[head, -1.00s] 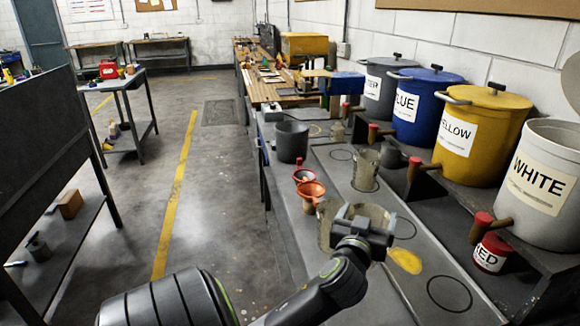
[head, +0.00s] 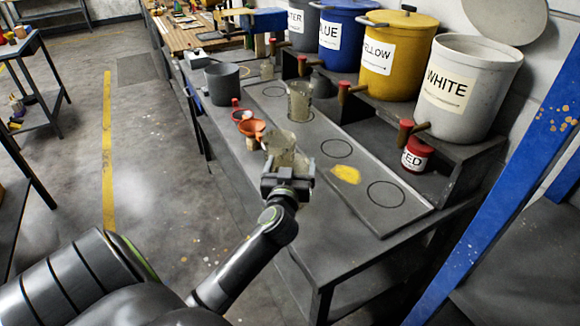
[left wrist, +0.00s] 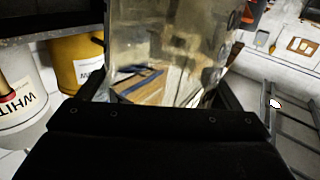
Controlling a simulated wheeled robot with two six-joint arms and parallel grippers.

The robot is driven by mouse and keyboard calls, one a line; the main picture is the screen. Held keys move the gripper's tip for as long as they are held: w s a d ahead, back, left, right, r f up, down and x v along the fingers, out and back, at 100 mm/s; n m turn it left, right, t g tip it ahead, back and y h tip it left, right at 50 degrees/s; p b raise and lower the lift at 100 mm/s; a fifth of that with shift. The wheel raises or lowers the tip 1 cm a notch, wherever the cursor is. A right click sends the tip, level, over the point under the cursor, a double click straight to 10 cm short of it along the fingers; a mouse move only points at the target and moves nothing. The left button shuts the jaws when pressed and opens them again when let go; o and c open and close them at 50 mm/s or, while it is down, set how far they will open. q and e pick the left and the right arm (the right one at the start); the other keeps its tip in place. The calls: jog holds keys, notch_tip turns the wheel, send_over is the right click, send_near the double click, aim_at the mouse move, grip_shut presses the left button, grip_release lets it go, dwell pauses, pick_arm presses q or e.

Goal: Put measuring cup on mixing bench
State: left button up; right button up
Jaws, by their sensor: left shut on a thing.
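My left gripper (head: 284,175) is shut on a clear, slightly stained measuring cup (head: 283,148) and holds it at the near left edge of the mixing bench (head: 385,232). In the left wrist view the measuring cup (left wrist: 170,50) fills the middle between the fingers. In the head view the gripper hides its lower part, so I cannot tell whether it touches anything. A second clear cup (head: 299,103) stands on the bench further back. My right gripper is out of view.
White (head: 462,90), yellow (head: 395,58) and blue (head: 340,35) paint drums stand on a raised shelf behind. A red can (head: 416,154) sits below. The bench's near strip has empty drawn circles (head: 385,194) and a yellow spill (head: 346,174).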

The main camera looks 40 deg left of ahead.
pick_arm(q)
jog(key=shift+f, duration=0.35)
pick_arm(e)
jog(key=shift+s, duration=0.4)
pick_arm(q)
jog(key=shift+f, duration=0.15)
jog(key=o, duration=1.1)
jog(key=shift+c, duration=0.2)
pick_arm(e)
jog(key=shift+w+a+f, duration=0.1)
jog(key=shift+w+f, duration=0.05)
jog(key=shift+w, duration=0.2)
